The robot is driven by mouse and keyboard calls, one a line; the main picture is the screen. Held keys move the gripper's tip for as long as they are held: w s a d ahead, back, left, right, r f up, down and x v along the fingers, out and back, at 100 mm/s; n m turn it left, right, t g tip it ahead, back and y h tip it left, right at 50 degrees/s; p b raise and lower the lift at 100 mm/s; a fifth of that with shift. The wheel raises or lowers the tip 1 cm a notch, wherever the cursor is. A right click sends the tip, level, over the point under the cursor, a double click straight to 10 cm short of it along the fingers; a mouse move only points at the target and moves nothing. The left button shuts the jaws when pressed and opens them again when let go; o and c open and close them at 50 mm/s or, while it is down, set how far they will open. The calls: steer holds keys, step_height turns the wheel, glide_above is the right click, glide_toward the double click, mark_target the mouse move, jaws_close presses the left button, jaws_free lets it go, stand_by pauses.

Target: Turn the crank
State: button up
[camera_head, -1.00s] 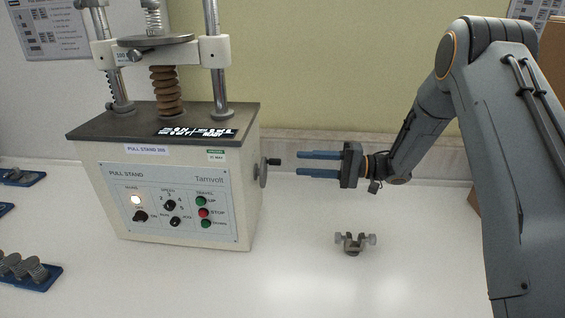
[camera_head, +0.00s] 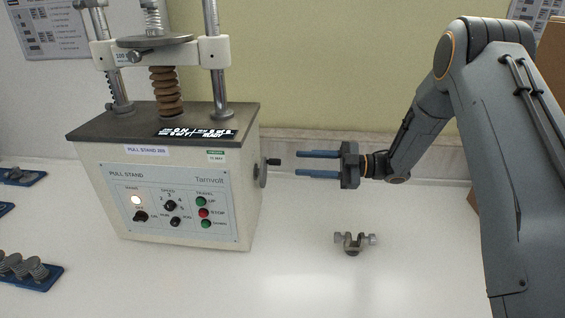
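The crank (camera_head: 263,172) is a small grey disc on the right side of the pull stand (camera_head: 170,195). Its dark handle (camera_head: 273,161) sticks out to the right near the top of the disc. My gripper (camera_head: 298,164) has two blue fingers pointing left at the crank, one above the other in the picture, with a gap between them. It is open and empty. The fingertips are just right of the handle and look apart from it; the exact depth gap is hard to tell.
A small metal clamp (camera_head: 354,242) lies on the white table below my gripper. Blue trays with grey parts (camera_head: 28,271) are at the left edge. A wall stands close behind.

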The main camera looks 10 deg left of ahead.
steer(key=shift+n, duration=0.7)
steer(key=a+p, duration=0.1)
steer(key=a, duration=0.1)
steer(key=a+p, duration=0.1)
steer(key=a, duration=0.2)
steer(key=a+p, duration=0.1)
steer(key=a, duration=0.2)
steer(key=shift+s, duration=0.25)
